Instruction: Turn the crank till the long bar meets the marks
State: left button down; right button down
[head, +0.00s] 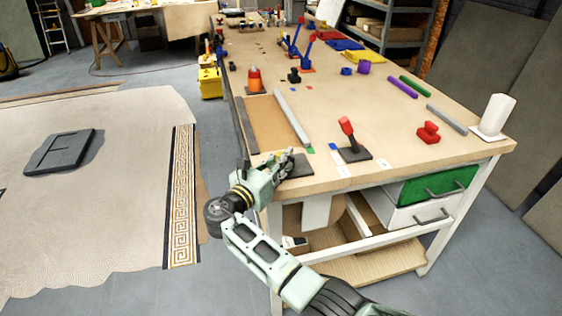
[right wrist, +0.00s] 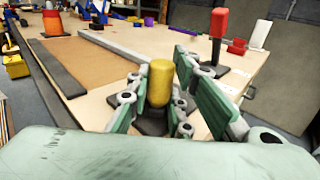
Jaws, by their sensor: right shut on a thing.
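My right gripper (head: 286,161) is at the near left corner of the workbench, over a dark base plate (head: 301,166). In the right wrist view its green-padded fingers are shut on an upright yellow knob (right wrist: 160,82), which looks like the crank's handle. The crank's arm is mostly hidden by the fingers. The long grey bar (head: 292,120) lies beyond the gripper, along the right side of a brown panel (head: 271,126). My left gripper is out of view.
A red-handled lever (head: 347,130) stands right of the gripper, beside a blue and white strip (head: 337,160). A red block (head: 428,132) and a white cylinder (head: 494,115) stand further right. An orange-and-white cone-shaped object (head: 254,80) is beyond the panel. Bare bench top lies between.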

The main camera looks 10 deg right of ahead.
jog(key=shift+w+a+r, duration=0.15)
jog(key=shift+a+r, duration=0.15)
jog(key=c, duration=2)
grip_release()
jog(key=o, duration=0.4)
jog(key=shift+w+a+f, duration=0.1)
jog(key=shift+f, duration=0.1)
jog(key=shift+o, duration=0.2)
jog(key=shift+d, duration=0.2)
jog(key=shift+r, duration=0.25)
notch_tip(320, 180, up, 10)
jog(key=shift+a+f, duration=0.1)
jog(key=shift+f, duration=0.15)
